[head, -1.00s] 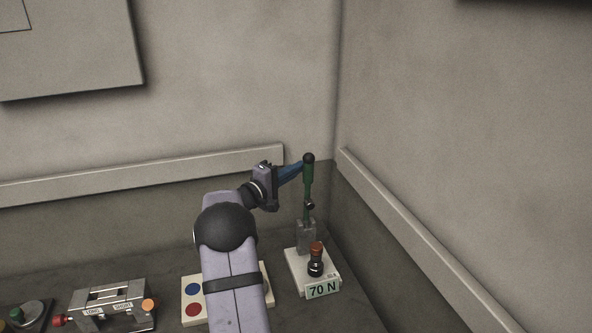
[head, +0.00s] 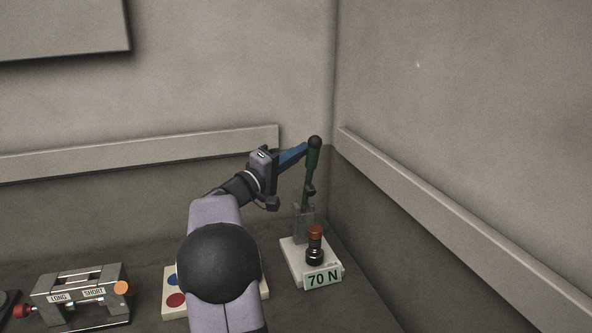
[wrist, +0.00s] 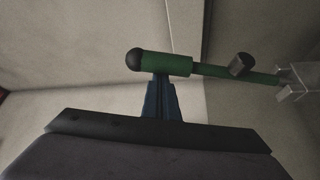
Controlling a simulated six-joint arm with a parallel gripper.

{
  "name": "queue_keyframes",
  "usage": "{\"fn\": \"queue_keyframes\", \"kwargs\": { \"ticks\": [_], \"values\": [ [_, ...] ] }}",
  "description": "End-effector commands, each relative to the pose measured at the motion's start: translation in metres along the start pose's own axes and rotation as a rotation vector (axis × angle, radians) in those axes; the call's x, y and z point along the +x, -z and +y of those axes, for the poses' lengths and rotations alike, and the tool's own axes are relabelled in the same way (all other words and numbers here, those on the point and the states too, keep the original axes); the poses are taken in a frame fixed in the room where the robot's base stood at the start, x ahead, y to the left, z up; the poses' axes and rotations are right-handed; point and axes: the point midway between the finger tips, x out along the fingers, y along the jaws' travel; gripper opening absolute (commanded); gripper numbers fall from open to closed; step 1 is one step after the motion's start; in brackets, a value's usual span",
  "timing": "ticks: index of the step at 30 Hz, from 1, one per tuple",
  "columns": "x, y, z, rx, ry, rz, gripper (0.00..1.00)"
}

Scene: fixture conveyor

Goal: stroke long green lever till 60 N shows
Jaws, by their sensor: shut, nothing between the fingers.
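The long green lever (head: 312,161) with a black ball top stands on a white base (head: 293,256) in the head view, leaning a little to the right. The base's label (head: 323,278) reads 70 N. My gripper (head: 304,150) is shut, with its blue fingertips at the lever's upper green grip, not around it. In the wrist view the lever (wrist: 175,66) lies across the picture, and my shut fingers (wrist: 161,80) reach its thick grip, seemingly touching. A short red-topped black knob (head: 315,246) stands on the same base, in front of the lever.
A grey fixture with LONG and SHORT labels (head: 82,312) stands at the lower left. A pale panel with blue and red round buttons (head: 200,311) is partly hidden behind my arm. Walls with a rail (head: 460,228) close in behind and to the right.

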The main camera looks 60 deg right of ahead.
Motion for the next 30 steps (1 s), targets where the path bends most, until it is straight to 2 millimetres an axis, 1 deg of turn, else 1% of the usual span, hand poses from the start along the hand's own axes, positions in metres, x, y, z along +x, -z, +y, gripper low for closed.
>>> {"fn": "queue_keyframes", "kwargs": {
  "ticks": [1, 13, 30],
  "values": [
    [-0.004, -0.008, -0.010, 0.019, -0.011, -0.002, 0.00],
    [-0.019, -0.034, -0.010, 0.146, -0.086, -0.003, 0.00],
    [-0.042, -0.072, -0.019, 0.327, -0.193, -0.003, 0.00]
  ]
}}
